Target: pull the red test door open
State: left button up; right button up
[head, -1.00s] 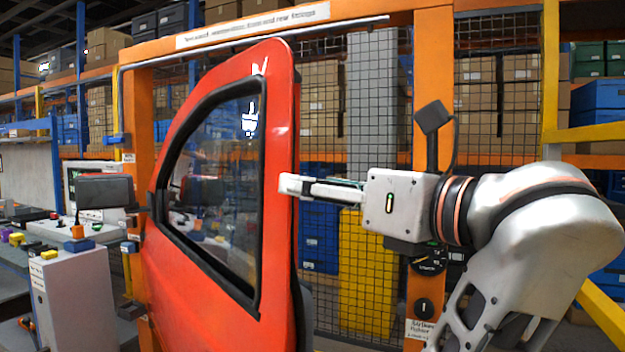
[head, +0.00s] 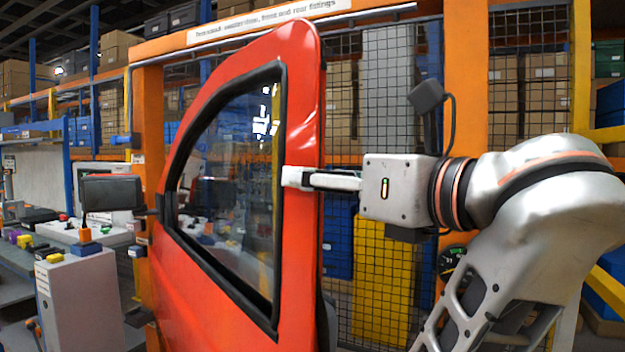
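The red test door (head: 299,240) stands partly swung out from its orange frame (head: 150,130), with its window and black window seal facing me. My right gripper (head: 290,177) comes in from the right, and its light fingertips are at the door's free edge, at about mid-window height. The fingers look close together in line. Whether they grip the edge or only rest behind or against it is hard to see. The door's handle is not visible. My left gripper is not in view.
Behind the door are a wire mesh fence (head: 385,130), a yellow bin (head: 382,280) and shelves of boxes. An orange post (head: 465,80) stands behind my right arm.

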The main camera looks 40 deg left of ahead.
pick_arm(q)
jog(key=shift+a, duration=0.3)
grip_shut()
